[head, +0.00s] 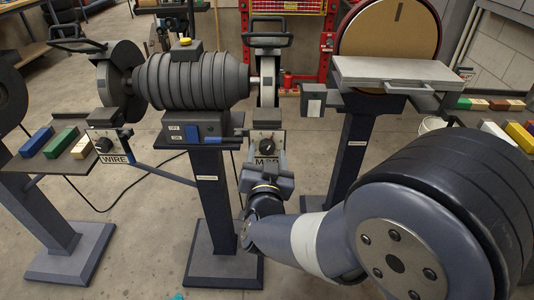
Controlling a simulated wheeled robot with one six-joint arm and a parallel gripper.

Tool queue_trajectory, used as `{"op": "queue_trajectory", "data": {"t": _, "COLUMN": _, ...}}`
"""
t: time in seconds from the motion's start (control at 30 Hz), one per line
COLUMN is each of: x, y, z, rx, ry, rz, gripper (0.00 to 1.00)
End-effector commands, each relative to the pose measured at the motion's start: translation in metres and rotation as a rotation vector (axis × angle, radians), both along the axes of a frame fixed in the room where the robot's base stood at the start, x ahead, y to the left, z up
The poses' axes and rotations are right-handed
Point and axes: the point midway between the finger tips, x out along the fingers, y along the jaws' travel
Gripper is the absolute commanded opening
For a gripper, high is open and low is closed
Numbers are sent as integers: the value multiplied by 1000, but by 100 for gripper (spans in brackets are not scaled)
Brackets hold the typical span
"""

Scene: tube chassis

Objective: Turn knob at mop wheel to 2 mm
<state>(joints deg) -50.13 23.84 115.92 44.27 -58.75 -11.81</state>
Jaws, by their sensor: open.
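The mop wheel's knob (266,144) is a small dark dial on a light panel below the mop wheel (266,75), on the right end of the grey polishing machine. The label under it reads like MOP and is partly covered by my gripper. My gripper (264,154) is open, just in front of and slightly below the knob, with its fingers pointing up toward the panel. I cannot tell whether a finger touches the knob. The scale marks are too small to read, so the setting cannot be told.
A second knob (103,144) sits over a WIRE label at the left. The machine's motor housing (198,80) stands on a pedestal (212,205). A disc sander table (395,75) is at the right. Trays with coloured bars flank both sides. Open floor shows around the pedestals.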

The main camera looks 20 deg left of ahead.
Motion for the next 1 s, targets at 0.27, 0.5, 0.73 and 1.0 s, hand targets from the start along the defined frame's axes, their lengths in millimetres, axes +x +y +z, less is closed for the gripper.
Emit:
{"op": "queue_trajectory", "data": {"t": 0.27, "x": 11, "y": 3, "z": 0, "rx": 0, "ry": -1, "rz": 1, "gripper": 55}}
{"op": "queue_trajectory", "data": {"t": 0.5, "x": 11, "y": 3, "z": 0, "rx": 0, "ry": 0, "rz": 1, "gripper": 49}}
{"op": "queue_trajectory", "data": {"t": 0.73, "x": 11, "y": 3, "z": 0, "rx": 0, "ry": -1, "rz": 1, "gripper": 30}}
{"op": "queue_trajectory", "data": {"t": 1.0, "x": 11, "y": 3, "z": 0, "rx": 0, "ry": 0, "rz": 1, "gripper": 11}}
